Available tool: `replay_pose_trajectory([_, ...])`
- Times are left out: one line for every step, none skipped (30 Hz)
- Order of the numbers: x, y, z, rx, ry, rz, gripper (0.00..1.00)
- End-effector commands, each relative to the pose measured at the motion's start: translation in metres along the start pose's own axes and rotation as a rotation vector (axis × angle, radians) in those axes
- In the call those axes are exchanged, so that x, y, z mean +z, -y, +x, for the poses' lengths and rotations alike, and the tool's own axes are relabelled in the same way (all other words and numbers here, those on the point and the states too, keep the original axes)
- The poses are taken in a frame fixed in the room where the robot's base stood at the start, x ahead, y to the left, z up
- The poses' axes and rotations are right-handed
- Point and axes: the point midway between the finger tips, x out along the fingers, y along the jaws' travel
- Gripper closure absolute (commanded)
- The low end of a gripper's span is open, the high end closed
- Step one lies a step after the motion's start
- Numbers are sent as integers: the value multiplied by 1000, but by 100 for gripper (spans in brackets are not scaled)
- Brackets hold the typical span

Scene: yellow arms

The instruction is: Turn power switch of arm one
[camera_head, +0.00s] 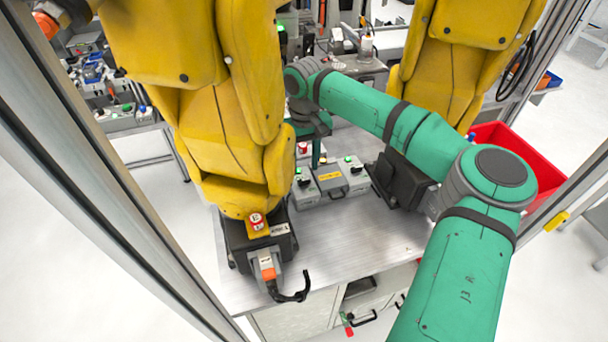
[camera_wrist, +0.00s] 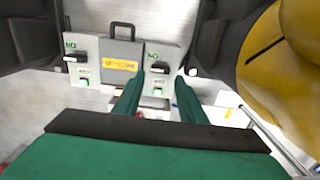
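Two grey switch boxes flank a grey panel with a handle and a yellow label (camera_wrist: 122,64). In the wrist view the left box (camera_wrist: 80,47) and the right box (camera_wrist: 163,54) each carry a black switch handle and a green button. I cannot read which belongs to arm one. My gripper (camera_wrist: 161,77) is open, its two green fingers pointing at the right box. That box's black switch handle (camera_wrist: 160,69) shows between the fingertips; contact cannot be told. In the head view this is the left box (camera_head: 305,191), with my gripper (camera_head: 316,158) just behind it, partly hidden.
A yellow arm (camera_head: 235,110) stands close left of the boxes, and another yellow arm (camera_head: 445,70) stands at the right. The metal table (camera_head: 350,238) is clear in front. A red bin (camera_head: 520,160) is at the right. Frame posts border the cell.

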Motion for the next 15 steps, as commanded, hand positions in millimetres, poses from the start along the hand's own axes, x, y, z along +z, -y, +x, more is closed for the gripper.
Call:
replay_pose_trajectory([0,0,9,0,1,0,62])
replay_pose_trajectory([0,0,14,1,1,0,62])
replay_pose_trajectory([0,0,20,0,0,0,62])
replay_pose_trajectory([0,0,25,0,1,-1,62])
replay_pose_trajectory([0,0,29,1,1,-1,62])
replay_pose_trajectory([0,1,33,0,0,-1,62])
replay_pose_trajectory([0,1,37,0,0,-1,62])
replay_pose_trajectory([0,1,40,0,0,-1,62])
replay_pose_trajectory([0,1,43,0,0,-1,62])
replay_pose_trajectory([0,1,45,0,-1,-2,62])
replay_pose_trajectory([-1,1,46,0,-1,-2,62])
replay_pose_trajectory([-1,1,48,0,-1,-2,62])
replay_pose_trajectory([-1,1,49,0,-1,-2,62])
replay_pose_trajectory([-1,1,50,0,-1,-2,62])
replay_pose_trajectory([-1,1,50,0,-1,-2,62])
